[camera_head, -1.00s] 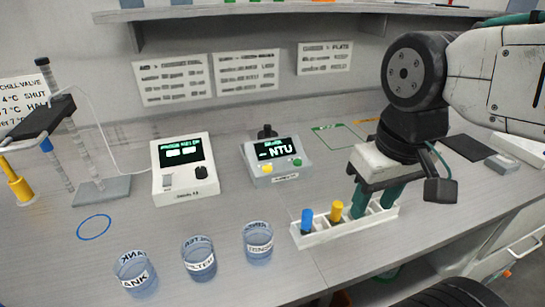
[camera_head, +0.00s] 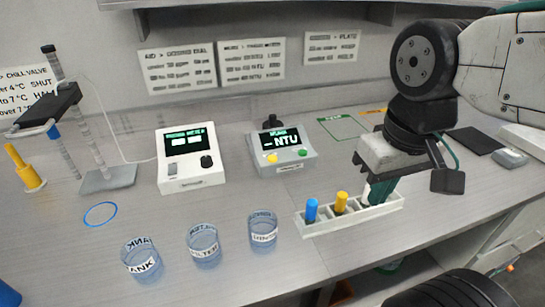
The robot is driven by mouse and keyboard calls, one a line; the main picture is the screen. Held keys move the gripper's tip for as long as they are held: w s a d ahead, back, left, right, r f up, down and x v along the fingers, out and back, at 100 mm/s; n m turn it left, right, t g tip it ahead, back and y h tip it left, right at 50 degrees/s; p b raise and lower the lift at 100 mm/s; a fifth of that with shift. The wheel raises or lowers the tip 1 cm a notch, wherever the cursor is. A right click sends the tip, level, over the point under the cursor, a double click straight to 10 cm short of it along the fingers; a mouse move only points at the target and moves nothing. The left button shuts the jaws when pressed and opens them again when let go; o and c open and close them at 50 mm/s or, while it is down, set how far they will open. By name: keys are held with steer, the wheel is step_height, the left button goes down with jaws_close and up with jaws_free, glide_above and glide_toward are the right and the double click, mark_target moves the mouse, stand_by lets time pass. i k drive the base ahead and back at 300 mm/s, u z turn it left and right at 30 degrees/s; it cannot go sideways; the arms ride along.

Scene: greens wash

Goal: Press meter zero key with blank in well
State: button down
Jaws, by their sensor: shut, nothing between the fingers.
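The turbidity meter (camera_head: 290,166) is a grey box on the bench, its dark display reading "– NTU". It has a yellow key (camera_head: 272,158) and a green key (camera_head: 303,153); their labels are too small to read. A black cap (camera_head: 272,122) stands up at the meter's back; what is under it is hidden. My gripper (camera_head: 376,196) has teal fingers, closed together and empty. It points down over the right part of the white vial rack (camera_head: 345,223), right of and nearer than the meter. The rack holds a blue-capped vial (camera_head: 311,211) and a yellow-capped vial (camera_head: 341,202).
Three labelled beakers stand in front: left (camera_head: 141,262), middle (camera_head: 204,248) and right (camera_head: 263,232). A white instrument (camera_head: 190,160) is left of the meter. A clamp stand (camera_head: 108,178) is at far left. Bench between meter and rack is clear.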

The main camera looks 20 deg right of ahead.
mark_target(271, 158)
steer(key=u, duration=0.55)
steer(key=k, duration=1.3)
steer(key=u, duration=1.1)
steer(key=i, duration=0.9)
steer(key=z, duration=0.5)
steer(key=i, duration=0.65)
steer(key=z, duration=0.65)
